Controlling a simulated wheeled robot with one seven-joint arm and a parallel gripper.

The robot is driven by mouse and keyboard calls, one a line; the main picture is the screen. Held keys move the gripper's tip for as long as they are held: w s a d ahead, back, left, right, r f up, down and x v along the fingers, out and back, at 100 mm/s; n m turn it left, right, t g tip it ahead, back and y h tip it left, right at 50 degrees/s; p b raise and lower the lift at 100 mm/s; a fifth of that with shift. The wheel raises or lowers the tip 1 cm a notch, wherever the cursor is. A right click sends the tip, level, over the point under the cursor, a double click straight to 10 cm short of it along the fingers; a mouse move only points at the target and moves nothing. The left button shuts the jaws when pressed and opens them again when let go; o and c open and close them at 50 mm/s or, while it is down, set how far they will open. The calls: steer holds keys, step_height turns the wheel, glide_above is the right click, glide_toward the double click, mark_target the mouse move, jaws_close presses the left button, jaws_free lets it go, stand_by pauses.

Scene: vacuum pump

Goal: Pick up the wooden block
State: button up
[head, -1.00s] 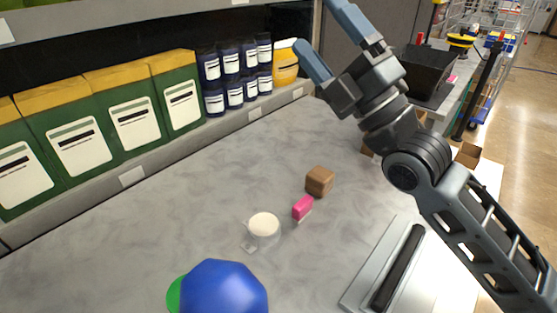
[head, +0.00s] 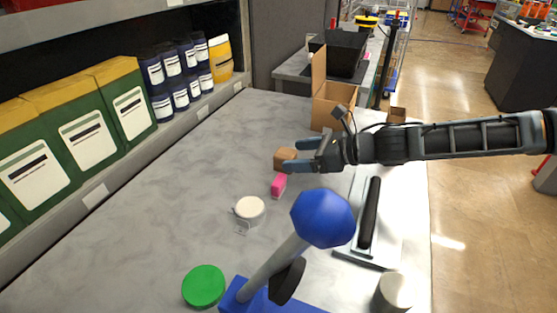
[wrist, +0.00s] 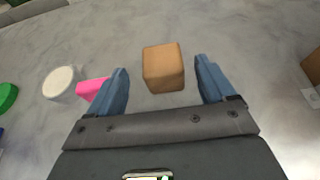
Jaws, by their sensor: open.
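The wooden block (head: 284,157) is a small brown cube on the grey counter. In the wrist view the wooden block (wrist: 163,68) lies ahead, between the lines of my two fingers, with a gap on each side. My gripper (head: 298,156) is open, reaching in from the right in the head view with its blue fingers beside the block. In the wrist view my gripper (wrist: 162,85) has its fingers spread wide with nothing clamped. I cannot tell whether a finger touches the block.
A pink block (head: 279,185) sits close to the wooden block. A white-topped cup (head: 249,208), a green disc (head: 204,286) and a blue-knobbed device (head: 322,218) stand nearer. An open cardboard box (head: 334,102) is behind. Green bags (head: 83,140) line the shelf at left.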

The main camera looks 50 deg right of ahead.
mark_target(278, 157)
steer(key=p+x, duration=0.1)
steer(key=x, duration=0.5)
steer(key=shift+w+f+p, duration=0.2)
steer(key=shift+p, duration=0.2)
steer(key=shift+c, duration=0.4)
steer(key=c, duration=1)
